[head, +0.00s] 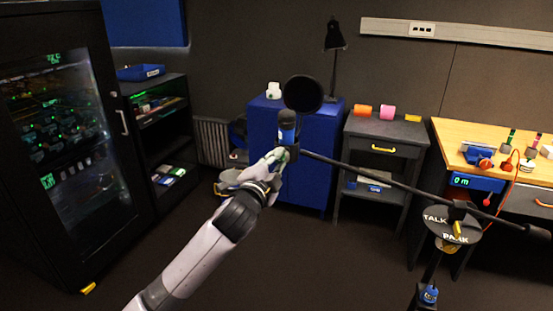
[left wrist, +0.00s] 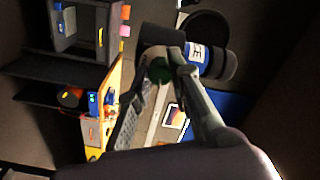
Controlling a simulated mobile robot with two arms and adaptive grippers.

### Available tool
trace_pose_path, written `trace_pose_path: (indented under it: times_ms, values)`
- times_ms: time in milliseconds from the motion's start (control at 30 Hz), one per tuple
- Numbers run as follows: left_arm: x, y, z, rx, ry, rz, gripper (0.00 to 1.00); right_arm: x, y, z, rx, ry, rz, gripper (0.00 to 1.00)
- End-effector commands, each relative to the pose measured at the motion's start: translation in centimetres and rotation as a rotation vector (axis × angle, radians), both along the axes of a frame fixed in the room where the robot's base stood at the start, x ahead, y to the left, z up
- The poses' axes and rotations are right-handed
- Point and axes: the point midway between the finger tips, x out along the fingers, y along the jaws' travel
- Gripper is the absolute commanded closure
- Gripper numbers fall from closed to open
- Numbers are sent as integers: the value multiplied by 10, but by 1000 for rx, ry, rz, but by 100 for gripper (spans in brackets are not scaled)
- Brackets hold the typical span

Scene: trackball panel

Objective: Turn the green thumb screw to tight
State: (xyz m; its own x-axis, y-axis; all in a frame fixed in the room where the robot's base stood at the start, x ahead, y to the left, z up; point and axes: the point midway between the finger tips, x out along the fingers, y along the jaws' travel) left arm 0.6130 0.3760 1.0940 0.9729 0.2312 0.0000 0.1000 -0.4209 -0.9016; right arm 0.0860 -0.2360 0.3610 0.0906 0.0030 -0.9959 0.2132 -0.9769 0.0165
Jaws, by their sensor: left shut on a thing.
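The green thumb screw (left wrist: 159,71) shows in the left wrist view, at the mount beside the microphone with a blue band (left wrist: 207,61). My left gripper (left wrist: 165,74) is shut on the screw, one finger on each side of it. In the head view my left gripper (head: 281,155) reaches up to the mount just below the microphone (head: 287,127), and its fingers mostly hide the screw. How tight the screw is cannot be told. My right gripper is not in view.
A dark boom (head: 385,180) runs right from the mount to a stand with a TALK/PARK disc (head: 440,225). A round black pop filter (head: 303,94) is above the microphone. A blue cabinet (head: 306,185), a grey side table (head: 385,130) and a wooden desk (head: 455,135) stand behind.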

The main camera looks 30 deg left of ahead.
Motion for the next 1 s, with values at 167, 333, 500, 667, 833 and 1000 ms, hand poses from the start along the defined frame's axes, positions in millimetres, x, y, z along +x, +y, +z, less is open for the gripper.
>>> trace_pose_path:
  times_ms: [167,333,500,667,833,1000]
  values:
    - [0,0,2,-168,-39,2,100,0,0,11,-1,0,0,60]
    - [0,0,2,-325,-76,2,100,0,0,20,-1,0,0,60]
    - [0,0,2,-476,-111,2,100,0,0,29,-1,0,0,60]
    - [0,0,2,-598,-141,3,100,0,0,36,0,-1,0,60]
    - [0,0,1,-702,-165,1,100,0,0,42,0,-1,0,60]
    - [0,0,0,-769,-181,3,100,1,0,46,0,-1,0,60]
